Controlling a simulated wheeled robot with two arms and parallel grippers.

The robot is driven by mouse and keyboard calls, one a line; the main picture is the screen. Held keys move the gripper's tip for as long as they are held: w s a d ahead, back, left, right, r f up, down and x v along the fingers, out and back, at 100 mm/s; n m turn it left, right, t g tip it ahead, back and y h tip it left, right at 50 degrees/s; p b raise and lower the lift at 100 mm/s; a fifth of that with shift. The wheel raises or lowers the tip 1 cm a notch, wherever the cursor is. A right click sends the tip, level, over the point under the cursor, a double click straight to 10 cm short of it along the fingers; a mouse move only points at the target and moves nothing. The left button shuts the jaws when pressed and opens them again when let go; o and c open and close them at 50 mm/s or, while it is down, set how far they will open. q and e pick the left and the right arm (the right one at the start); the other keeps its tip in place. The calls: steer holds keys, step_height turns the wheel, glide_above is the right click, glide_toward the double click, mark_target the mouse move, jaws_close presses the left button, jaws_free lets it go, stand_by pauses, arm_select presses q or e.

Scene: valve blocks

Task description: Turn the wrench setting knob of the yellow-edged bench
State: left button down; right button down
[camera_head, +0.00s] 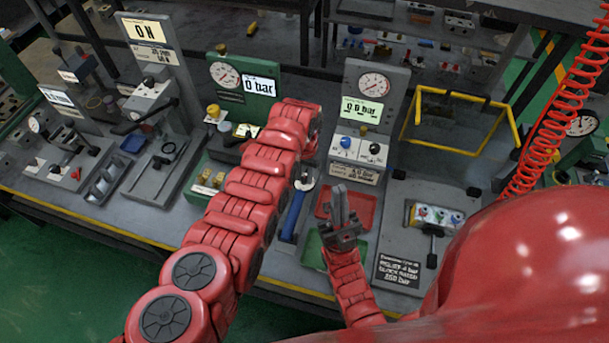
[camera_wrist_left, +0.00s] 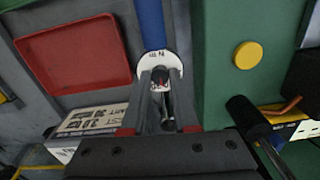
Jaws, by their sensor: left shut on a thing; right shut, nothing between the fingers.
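The wrench has a blue handle, seen in the head view (camera_head: 293,215) beside my left forearm and at the top of the left wrist view (camera_wrist_left: 151,22). Its white round dial (camera_wrist_left: 173,62), lettered with a unit, surrounds a small dark knob with a red mark (camera_wrist_left: 160,77). My left gripper (camera_wrist_left: 161,84) is shut on this knob, its two fingers on either side. My right gripper (camera_head: 342,205) is shut and empty, above the red and green trays.
A red tray (camera_head: 365,207) and a green tray (camera_head: 312,250) lie right of the wrench. Gauge panels (camera_head: 378,88) reading bar stand behind. A green block with a yellow button (camera_wrist_left: 247,55) and a black-handled lever (camera_wrist_left: 246,115) are close to my left gripper. The bench has a yellow front edge (camera_head: 90,228).

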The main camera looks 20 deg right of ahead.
arm_select(q)
steer(key=shift+f+n+b, duration=0.15)
steer(key=shift+n+b, duration=0.2)
steer(key=shift+n, duration=0.45)
steer(key=shift+n+b, duration=0.85)
steer(key=shift+n, duration=0.55)
steer(key=c, duration=0.7)
jaws_free()
